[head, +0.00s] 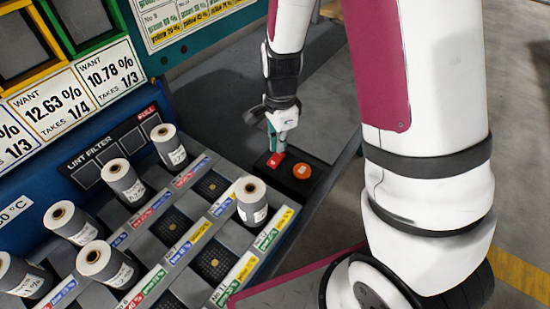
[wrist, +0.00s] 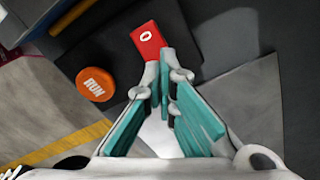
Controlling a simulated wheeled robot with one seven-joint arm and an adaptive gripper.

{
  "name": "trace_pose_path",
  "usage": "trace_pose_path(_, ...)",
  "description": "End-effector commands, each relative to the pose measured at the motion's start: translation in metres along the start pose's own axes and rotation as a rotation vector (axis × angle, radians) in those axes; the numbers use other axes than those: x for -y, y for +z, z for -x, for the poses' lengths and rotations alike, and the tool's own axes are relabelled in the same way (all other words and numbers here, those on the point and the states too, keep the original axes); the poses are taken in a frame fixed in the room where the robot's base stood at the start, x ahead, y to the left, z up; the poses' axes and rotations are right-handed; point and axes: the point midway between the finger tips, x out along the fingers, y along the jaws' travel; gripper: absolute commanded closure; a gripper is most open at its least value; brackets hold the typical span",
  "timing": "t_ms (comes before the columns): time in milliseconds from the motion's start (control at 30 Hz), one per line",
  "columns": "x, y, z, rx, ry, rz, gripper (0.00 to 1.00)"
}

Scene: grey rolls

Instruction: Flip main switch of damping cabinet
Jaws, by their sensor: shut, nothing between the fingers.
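The main switch is a red rocker (head: 276,161) on a black box (head: 262,171) at the right end of the console; in the wrist view the red rocker (wrist: 148,41) shows a white "O". My gripper (head: 274,150) is shut, with its fingertips at the red rocker. In the wrist view my gripper (wrist: 164,62) has its tips together at the rocker's lower edge. I cannot tell whether they touch it. An orange round RUN button (wrist: 95,84) sits beside the rocker, and it also shows in the head view (head: 302,171).
Several grey rolls, such as one at the right (head: 251,201), stand in a slotted tray (head: 200,220) left of my gripper. A LINT FILTER panel (head: 110,150) and signs reading WANT (head: 110,72) are further left. Open floor (head: 510,180) lies to the right.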

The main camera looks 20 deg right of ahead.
Motion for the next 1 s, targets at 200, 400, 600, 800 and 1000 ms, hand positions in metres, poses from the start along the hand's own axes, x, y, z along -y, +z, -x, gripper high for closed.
trace_pose_path(200, 0.0000, 0.0000, 0.0000, 0.000, 0.000, 0.000, 1.00)
trace_pose_path(400, 0.0001, 0.0000, -0.0013, 0.000, 0.000, 0.000, 1.00)
trace_pose_path(600, 0.0001, 0.0000, -0.0041, 0.000, 0.000, 0.000, 1.00)
trace_pose_path(800, 0.0001, 0.0001, -0.0068, 0.000, 0.001, 0.000, 1.00)
trace_pose_path(1000, 0.0001, 0.0001, -0.0095, 0.000, 0.001, 0.000, 1.00)
